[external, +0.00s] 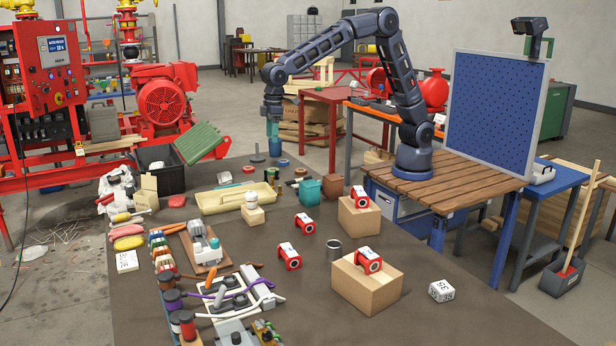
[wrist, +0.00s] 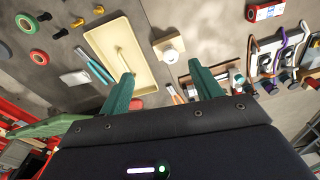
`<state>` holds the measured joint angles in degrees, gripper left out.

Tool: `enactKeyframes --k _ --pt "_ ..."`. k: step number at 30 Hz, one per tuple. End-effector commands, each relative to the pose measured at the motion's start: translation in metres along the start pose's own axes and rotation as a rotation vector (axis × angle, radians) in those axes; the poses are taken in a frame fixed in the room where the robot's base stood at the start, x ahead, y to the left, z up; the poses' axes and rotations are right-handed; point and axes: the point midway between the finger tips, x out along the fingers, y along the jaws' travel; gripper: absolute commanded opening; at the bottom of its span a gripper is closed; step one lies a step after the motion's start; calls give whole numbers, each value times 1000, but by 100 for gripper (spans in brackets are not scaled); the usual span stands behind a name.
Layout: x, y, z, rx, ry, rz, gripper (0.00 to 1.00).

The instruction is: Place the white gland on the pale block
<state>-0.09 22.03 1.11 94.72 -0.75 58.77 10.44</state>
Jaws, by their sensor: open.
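The white gland (external: 251,198) is a small rounded white piece. It stands on top of the pale block (external: 254,217), beside the cream tray on the mat. In the wrist view the gland (wrist: 170,54) shows from above over the pale block (wrist: 160,46), ahead of my fingers. My gripper (external: 272,135) has green fingers and hangs above the far part of the table, apart from the gland and block. In the wrist view my gripper (wrist: 161,69) is open with nothing between its fingers.
The cream tray (external: 215,201) lies left of the block. Red-and-white parts (external: 289,255) and cardboard boxes (external: 365,285) stand to the right. A tool rack with cables (external: 232,292) is at front left. A teal bin (external: 310,191) stands behind the block.

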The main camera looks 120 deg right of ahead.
Motion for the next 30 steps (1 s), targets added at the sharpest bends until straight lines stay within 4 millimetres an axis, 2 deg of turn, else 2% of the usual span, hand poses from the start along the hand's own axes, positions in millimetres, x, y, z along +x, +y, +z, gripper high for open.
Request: enactKeyframes --k 1,6,15,21,30 --pt "-16 3 14 -5 13 -2 64" --pt "-56 12 59 -21 46 -6 64" --pt "-111 28 146 -51 107 -12 64" --pt "-134 40 208 -70 146 -16 64" --pt "-151 56 301 -98 205 -20 64"
